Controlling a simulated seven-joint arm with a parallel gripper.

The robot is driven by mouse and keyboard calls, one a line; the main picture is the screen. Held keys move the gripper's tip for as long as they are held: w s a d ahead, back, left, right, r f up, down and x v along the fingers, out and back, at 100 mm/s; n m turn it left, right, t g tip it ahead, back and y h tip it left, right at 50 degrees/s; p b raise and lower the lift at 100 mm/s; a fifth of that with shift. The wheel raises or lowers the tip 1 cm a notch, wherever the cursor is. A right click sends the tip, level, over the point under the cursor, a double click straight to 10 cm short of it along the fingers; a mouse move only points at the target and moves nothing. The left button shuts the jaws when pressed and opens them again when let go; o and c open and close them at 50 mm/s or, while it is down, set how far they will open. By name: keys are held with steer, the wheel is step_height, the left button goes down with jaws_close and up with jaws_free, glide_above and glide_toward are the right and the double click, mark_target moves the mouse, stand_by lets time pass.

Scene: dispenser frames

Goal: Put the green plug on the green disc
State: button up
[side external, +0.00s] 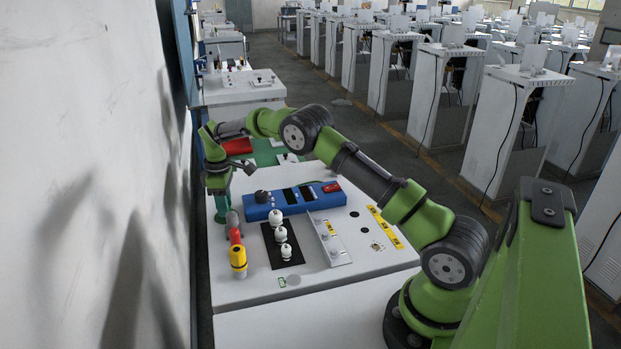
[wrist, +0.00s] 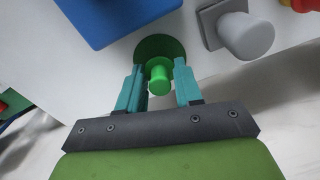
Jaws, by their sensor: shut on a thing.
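The green plug (wrist: 160,75) shows in the wrist view as a bright green stepped cylinder between my two teal fingers. My gripper (wrist: 159,88) is shut on it. The dark green disc (wrist: 170,44) lies directly behind the plug in the wrist view, and the plug overlaps its near part. I cannot tell whether the plug touches the disc. In the side view my gripper (side external: 220,208) points down at the left edge of the white table (side external: 330,285). The plug and disc cannot be made out there.
A blue box (side external: 300,202) lies just right of my gripper. A red and yellow handled thing (side external: 237,258) is in front of it. White knobs (side external: 281,234) stand on a black plate. In the wrist view, a grey knob (wrist: 246,36) is close on the right.

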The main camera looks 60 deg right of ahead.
steer(key=shift+f, duration=0.15)
steer(key=o, duration=1)
